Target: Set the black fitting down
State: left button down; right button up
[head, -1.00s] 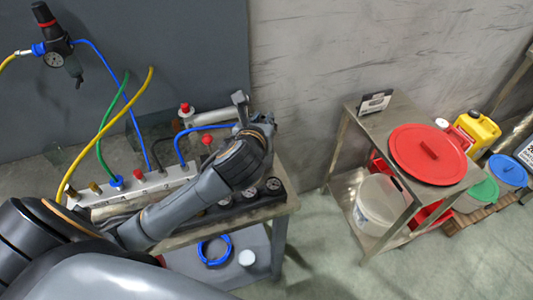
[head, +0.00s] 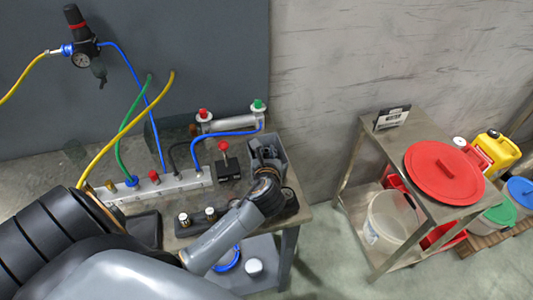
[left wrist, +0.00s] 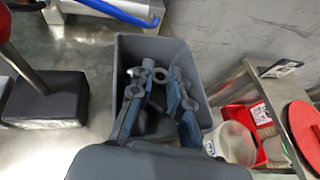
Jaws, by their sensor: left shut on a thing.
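My left gripper (head: 265,152) is over the open grey bin (head: 282,150) at the right end of the workbench. In the left wrist view its two fingers (left wrist: 156,92) reach into the bin (left wrist: 207,117). They are shut on a dark piece, the black fitting (left wrist: 155,122), which shows only partly between them. Whether it touches the bin's floor I cannot tell. My right gripper is in neither view.
A black block with a red knob (head: 228,168) stands left of the bin. The white manifold (head: 165,187) with hoses lies further left. A grey cylinder (head: 232,124) lies behind. A steel side table (head: 385,140) with a red lid (head: 444,173) stands right.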

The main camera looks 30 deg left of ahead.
pick_arm(q)
jog(key=shift+f, duration=0.25)
jog(key=c, duration=1.3)
grip_release()
jog(key=shift+f, duration=0.1)
jog(key=shift+s+d+r, duration=0.15)
jog(key=shift+r, duration=0.1)
jog(key=v, duration=1.1)
jog(key=shift+s+d+r+b, duration=0.1)
jog(key=shift+s+d+b, duration=0.05)
jog(key=shift+s+b, duration=0.15)
jog(key=shift+w, duration=0.1)
